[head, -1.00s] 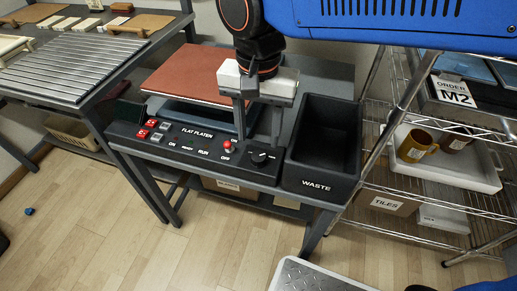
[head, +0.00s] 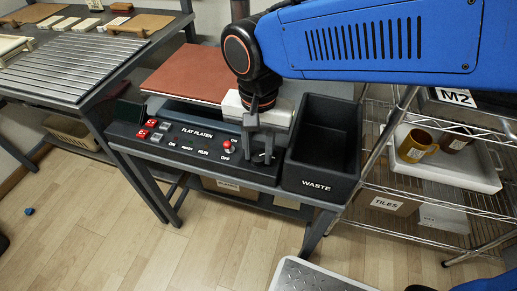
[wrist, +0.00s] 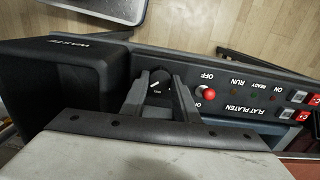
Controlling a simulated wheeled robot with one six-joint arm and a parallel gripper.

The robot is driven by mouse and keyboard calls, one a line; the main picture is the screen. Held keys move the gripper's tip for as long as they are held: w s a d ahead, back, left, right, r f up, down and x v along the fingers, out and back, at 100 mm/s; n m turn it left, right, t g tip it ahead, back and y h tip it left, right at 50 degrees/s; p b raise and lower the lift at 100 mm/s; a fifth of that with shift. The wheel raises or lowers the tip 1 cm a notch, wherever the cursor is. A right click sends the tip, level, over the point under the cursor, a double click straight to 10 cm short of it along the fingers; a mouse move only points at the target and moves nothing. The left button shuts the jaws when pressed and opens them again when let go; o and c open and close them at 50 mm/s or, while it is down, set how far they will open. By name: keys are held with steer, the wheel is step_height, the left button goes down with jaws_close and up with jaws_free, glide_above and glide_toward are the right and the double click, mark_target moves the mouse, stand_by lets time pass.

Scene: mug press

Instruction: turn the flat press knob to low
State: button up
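The flat press is labelled FLAT PLATEN (head: 197,133), with a dark control panel along its front. In the head view the fingers mostly hide the knob.
The black waste bin (head: 319,181) stands close at the right of the panel. The press's reddish-brown top (head: 186,75) is behind the panel. A wire shelf with a white tray (head: 470,174) and mugs is at the right.

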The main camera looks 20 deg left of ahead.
mark_target(258, 156)
steer(key=shift+n, duration=0.3)
steer(key=n, duration=0.4)
steer(key=shift+n, duration=0.4)
steer(key=n, duration=0.9)
steer(key=shift+n, duration=2.7)
steer(key=o, duration=1.1)
steer(key=shift+c, duration=0.2)
steer(key=shift+r, duration=0.1)
step_height(258, 156, up, 17)
